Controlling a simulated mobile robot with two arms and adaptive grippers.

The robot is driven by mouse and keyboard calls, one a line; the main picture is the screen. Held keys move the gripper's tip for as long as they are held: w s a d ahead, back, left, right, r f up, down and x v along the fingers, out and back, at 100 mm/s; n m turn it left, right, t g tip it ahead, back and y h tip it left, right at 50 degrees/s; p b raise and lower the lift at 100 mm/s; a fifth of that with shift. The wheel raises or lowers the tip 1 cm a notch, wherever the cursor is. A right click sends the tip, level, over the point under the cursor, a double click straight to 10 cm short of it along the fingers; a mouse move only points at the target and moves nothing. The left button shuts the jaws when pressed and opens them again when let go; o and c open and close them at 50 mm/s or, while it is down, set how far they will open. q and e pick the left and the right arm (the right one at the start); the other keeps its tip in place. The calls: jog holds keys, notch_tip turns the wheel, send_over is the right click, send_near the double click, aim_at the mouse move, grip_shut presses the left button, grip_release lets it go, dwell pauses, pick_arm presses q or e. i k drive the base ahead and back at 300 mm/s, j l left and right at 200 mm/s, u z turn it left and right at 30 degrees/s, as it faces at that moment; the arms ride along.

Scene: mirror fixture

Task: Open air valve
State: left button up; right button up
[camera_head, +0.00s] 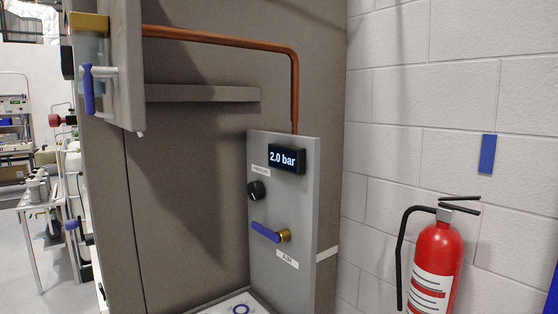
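The air valve is a blue lever handle (265,232) on a brass fitting (285,236), on a grey panel (300,200). The lever points left and slightly up from the fitting. A label reading AIR (287,259) sits just below it. Above it are a black round knob (257,190) with a small label and a display (287,158) reading 2.0 bar. Neither of my grippers shows in the head view.
A copper pipe (220,39) runs along the grey wall down to the panel. Another blue handle (89,90) hangs on a fixture at upper left. A red fire extinguisher (436,265) stands at right by the brick wall. The space before the panel looks clear.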

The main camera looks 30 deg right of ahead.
aim_at(281, 236)
jog(key=z, duration=1.55)
jog(key=k+j, duration=0.3)
jog(key=j+z, duration=0.05)
jog(key=j, duration=0.05)
